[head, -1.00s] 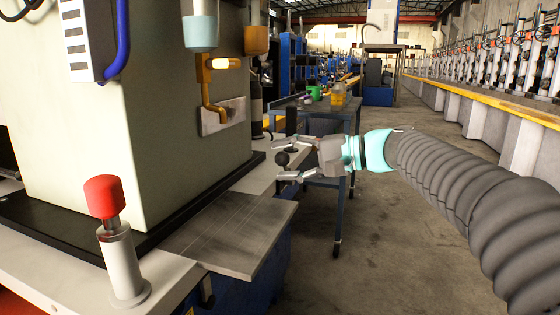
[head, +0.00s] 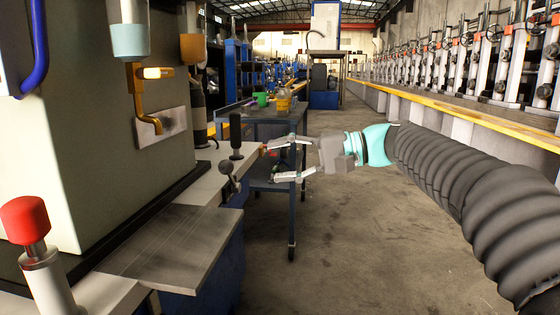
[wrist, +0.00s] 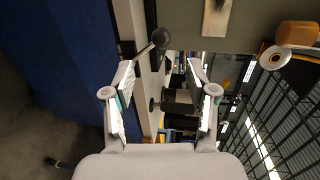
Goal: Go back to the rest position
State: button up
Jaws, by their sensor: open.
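My gripper (head: 292,160) is open and empty in the head view, held out in front of the blue cart to the right of the machine bench. Its fingers point left, towards a lever with a dark ball knob (head: 227,167) at the bench's end. A gap shows between the fingertips and the knob. In the wrist view my gripper (wrist: 162,85) is spread with nothing between its fingers, and the ball knob (wrist: 160,38) shows beyond the fingertips.
The machine bench with a grey metal plate (head: 170,245) and a red-capped post (head: 35,250) stands at left. A blue cart (head: 262,115) carries a green cup and a yellow container. A long yellow-edged rail (head: 440,103) runs along the right. The floor (head: 350,240) between is clear.

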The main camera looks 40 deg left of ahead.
notch_tip(320, 180, down, 12)
jog(key=w+d+r+m+t+h, duration=0.1)
jog(key=w+d+m+t+h, duration=0.1)
jog(key=w+t, duration=0.1)
jog(key=d+f+t+h+p, duration=0.1)
jog(key=d+f+t+h, duration=0.25)
jog(key=d+f, duration=0.5)
jog(key=s+d+f+m+t+h+p, duration=0.1)
jog(key=s+d+t+h+p, duration=0.2)
jog(key=d, duration=1.1)
jog(key=s+d+f+t+h+p, duration=0.1)
jog(key=s+d+h, duration=0.3)
jog(key=d, duration=0.9)
jog(key=s+d+r+m+t+h+p, duration=0.1)
jog(key=s+d+r+p, duration=0.3)
jog(key=s+d, duration=0.5)
jog(key=d+m+t, duration=0.1)
jog(key=d, duration=0.2)
jog(key=shift+d+m+t, duration=0.3)
jog(key=shift+d+t, duration=0.05)
